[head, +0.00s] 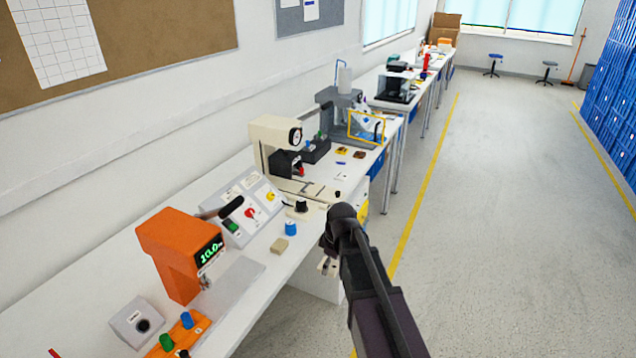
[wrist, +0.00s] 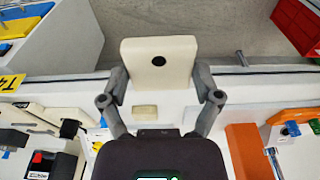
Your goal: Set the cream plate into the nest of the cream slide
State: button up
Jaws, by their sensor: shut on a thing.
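The cream plate (wrist: 159,65), a rounded square with a dark round hole, is in my gripper (wrist: 160,88) in the wrist view. The two grey fingers are shut on its left and right edges. The plate is above the table's front edge, apart from it. In the head view my gripper (head: 328,264) is beside the table's front edge, and my arm hides most of the plate. A cream press (head: 275,140) stands on the table. A low cream part with a black knob (head: 301,208) is at its front, possibly the cream slide; I cannot make out the nest.
A tan block (head: 279,244) and a blue cap (head: 291,229) lie on the table near my gripper. An orange device (head: 178,250) with a green display stands at the near left. A sloped control panel (head: 245,208) is behind. The floor to the right is clear.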

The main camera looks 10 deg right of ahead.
aim_at(310, 189)
jog(key=u, duration=0.05)
jog(key=i, duration=1)
